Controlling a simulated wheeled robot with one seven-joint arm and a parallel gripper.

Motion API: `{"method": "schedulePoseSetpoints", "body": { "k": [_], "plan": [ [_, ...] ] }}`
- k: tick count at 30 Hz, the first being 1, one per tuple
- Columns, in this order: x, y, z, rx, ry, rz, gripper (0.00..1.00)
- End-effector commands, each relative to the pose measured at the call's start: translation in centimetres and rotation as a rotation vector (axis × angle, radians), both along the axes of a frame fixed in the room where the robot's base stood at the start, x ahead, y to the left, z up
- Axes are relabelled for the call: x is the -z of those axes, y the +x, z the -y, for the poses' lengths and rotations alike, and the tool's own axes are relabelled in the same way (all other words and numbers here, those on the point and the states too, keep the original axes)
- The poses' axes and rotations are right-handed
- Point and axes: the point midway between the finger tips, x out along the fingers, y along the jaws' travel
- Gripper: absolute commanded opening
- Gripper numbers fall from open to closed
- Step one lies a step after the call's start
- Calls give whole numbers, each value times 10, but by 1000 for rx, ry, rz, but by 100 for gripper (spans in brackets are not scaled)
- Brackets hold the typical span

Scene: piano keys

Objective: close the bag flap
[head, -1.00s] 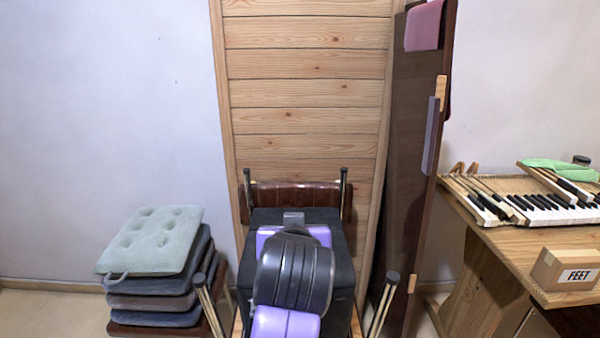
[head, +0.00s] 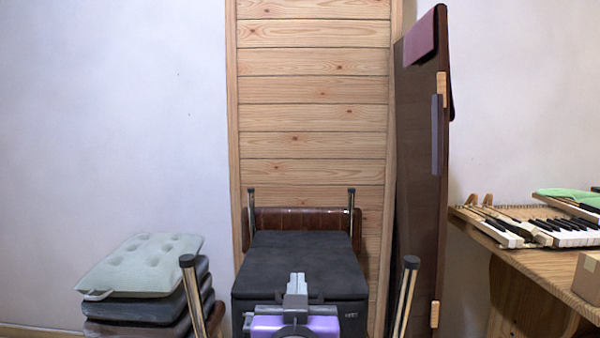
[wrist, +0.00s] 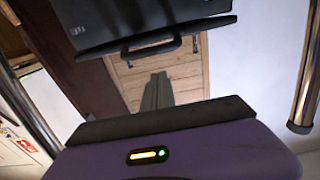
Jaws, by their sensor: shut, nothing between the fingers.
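The bag (head: 304,255) is a black box-shaped case standing between several metal posts. Its flap (head: 300,268) appears to lie flat across the top, with the front edge over the front face; any small gap there is too fine to tell. The bag also shows in the wrist view (wrist: 180,20), with a black handle (wrist: 145,46) on the side facing my gripper. My gripper (head: 297,283) is shut and empty in front of the bag, hiding part of its front. Its fingers show in the wrist view (wrist: 157,90), apart from the handle.
Front posts stand left (head: 198,300) and right (head: 405,298) of my gripper. A cushion stack (head: 140,265) is at left. A tall brown panel (head: 415,190) leans at right beside a table with piano keys (head: 555,232). A brown upholstered piece (head: 303,220) is behind the bag.

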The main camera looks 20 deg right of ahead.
Motion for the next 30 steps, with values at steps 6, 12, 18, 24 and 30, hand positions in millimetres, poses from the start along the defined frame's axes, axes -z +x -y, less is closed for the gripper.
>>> {"method": "schedulePoseSetpoints", "body": {
  "k": [6,12,18,24,30],
  "plan": [
    [25,-3,0,1,-22,67,0],
    [32,-3,-1,1,-34,106,0],
    [35,-4,0,1,-39,122,0],
    [36,-3,0,2,-42,122,0],
    [38,-3,0,2,-41,118,0]
  ]
}}
